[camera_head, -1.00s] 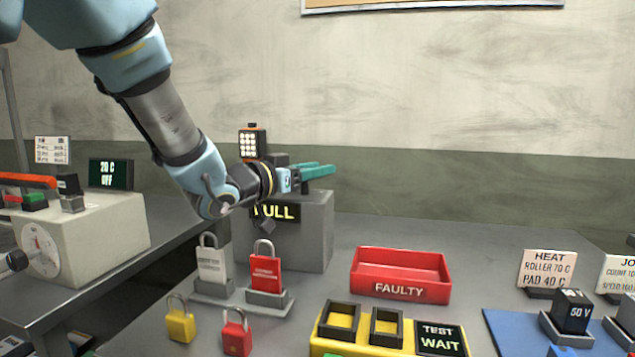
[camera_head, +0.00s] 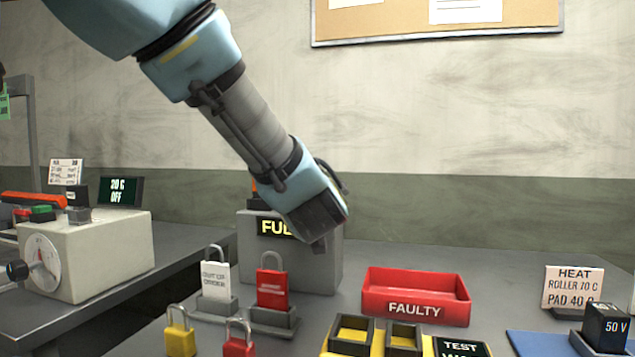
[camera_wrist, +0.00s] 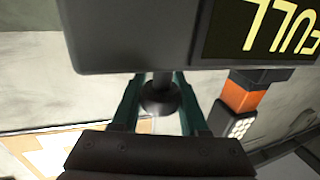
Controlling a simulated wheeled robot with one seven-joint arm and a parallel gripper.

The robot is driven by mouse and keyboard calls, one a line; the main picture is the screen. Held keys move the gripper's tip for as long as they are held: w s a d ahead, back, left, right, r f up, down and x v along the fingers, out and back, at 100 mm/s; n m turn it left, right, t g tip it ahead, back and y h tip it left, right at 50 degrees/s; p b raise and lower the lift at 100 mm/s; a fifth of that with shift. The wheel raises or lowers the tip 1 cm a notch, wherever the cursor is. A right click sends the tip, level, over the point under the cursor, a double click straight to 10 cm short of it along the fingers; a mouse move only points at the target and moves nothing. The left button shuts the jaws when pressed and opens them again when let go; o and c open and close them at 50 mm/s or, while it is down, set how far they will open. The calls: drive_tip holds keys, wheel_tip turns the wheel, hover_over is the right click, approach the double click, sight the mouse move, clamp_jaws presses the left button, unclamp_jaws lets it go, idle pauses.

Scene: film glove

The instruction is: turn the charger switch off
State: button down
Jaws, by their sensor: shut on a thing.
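The charger (camera_head: 318,268) is a grey box on the bench with a lit FULL display (camera_head: 272,227). My wrist hides part of its top and front in the head view. In the wrist view the charger (camera_wrist: 130,35) appears upside down, with its FULL display (camera_wrist: 262,30) at the top right. A dark round-ended switch (camera_wrist: 160,98) sticks out of the charger between my teal fingers. My gripper (camera_wrist: 161,82) is shut on this switch. The fingers are hidden behind my wrist in the head view.
An orange and black device with a white keypad (camera_wrist: 239,126) stands on the charger beside my fingers. Padlocks, including a red one (camera_head: 272,288), stand in front of the charger. A red FAULTY tray (camera_head: 415,309) is to the right. A control box (camera_head: 100,255) is at left.

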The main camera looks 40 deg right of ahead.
drive_tip(key=n+t+y+p, duration=0.2)
drive_tip(key=y, duration=0.1)
drive_tip(key=shift+w+a+r+n+p, duration=0.15)
drive_tip(key=shift+r+n+p, duration=0.05)
drive_tip(key=shift+n+p, duration=0.15)
drive_tip(key=shift+w+a+f+n+t+y+p, duration=0.1)
drive_tip(key=shift+a+n+t+y+p, duration=0.15)
drive_tip(key=shift+n+t+y+p, duration=0.7)
drive_tip(key=shift+w+a+n+t+y+p, duration=0.15)
drive_tip(key=shift+n+y, duration=0.35)
drive_tip(key=shift+y, duration=0.95)
drive_tip(key=shift+a+y, duration=0.1)
drive_tip(key=shift+y, duration=0.2)
drive_tip(key=shift+c, duration=2.2)
unclamp_jaws()
drive_tip(key=s+a+b, duration=0.1)
drive_tip(key=s+a, duration=0.1)
drive_tip(key=s, duration=0.8)
drive_tip(key=shift+s+b, duration=0.35)
drive_tip(key=shift+b, duration=0.05)
drive_tip(key=shift+a, duration=0.1)
